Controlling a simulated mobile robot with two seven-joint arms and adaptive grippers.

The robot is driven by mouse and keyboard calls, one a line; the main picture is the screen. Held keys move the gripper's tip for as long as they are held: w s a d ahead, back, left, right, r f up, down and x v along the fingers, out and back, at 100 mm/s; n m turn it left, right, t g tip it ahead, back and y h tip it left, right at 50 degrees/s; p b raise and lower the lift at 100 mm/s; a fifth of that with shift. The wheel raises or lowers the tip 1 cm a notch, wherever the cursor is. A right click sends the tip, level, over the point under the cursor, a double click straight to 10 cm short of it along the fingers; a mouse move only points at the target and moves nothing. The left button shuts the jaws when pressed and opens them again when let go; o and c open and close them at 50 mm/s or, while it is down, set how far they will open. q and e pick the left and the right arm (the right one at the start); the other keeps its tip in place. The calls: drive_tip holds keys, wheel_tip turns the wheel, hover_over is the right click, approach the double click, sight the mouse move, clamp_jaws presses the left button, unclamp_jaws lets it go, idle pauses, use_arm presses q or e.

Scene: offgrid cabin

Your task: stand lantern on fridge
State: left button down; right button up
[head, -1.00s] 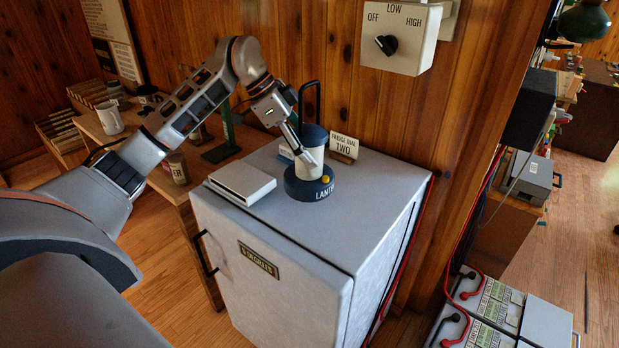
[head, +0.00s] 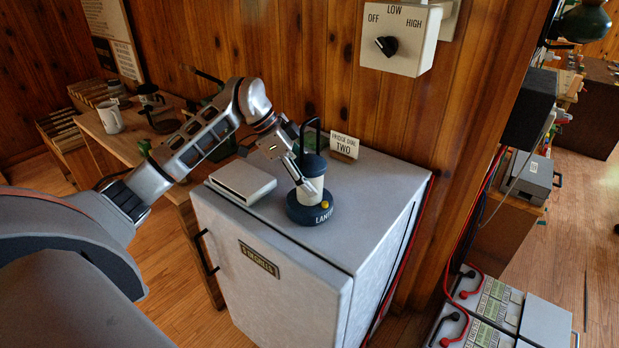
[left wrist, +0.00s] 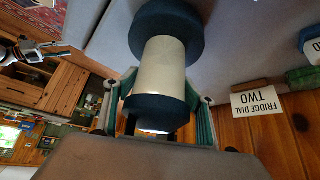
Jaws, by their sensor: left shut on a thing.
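The lantern (head: 311,188) has a dark blue base and cap, a cream body, a black handle and a yellow knob. It looks upright at the front part of the white fridge's top (head: 360,185). I cannot tell whether its base touches the top. My left gripper (head: 304,184) is shut on the lantern from the left and behind. In the left wrist view the lantern (left wrist: 165,66) appears inverted, its capped end between the fingers (left wrist: 160,112). My right gripper is not in view.
A flat white box (head: 243,182) lies on the fridge left of the lantern. A "FRIDGE DIAL TWO" card (head: 344,145) stands at the back by the wood wall. A dial box (head: 400,38) hangs above. The fridge's right part is clear.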

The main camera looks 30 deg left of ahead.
sight(296, 160)
use_arm(q)
drive_tip(key=c, duration=0.9)
unclamp_jaws()
drive_tip(key=shift+f, duration=0.1)
drive_tip(key=shift+o, duration=0.5)
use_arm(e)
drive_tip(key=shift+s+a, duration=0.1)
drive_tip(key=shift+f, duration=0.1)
use_arm(q)
drive_tip(key=shift+r, duration=0.2)
drive_tip(key=shift+a+r, duration=0.25)
drive_tip(key=b+v, duration=0.1)
drive_tip(key=v, duration=1)
drive_tip(key=shift+s+d, duration=0.1)
drive_tip(key=shift+r, duration=0.1)
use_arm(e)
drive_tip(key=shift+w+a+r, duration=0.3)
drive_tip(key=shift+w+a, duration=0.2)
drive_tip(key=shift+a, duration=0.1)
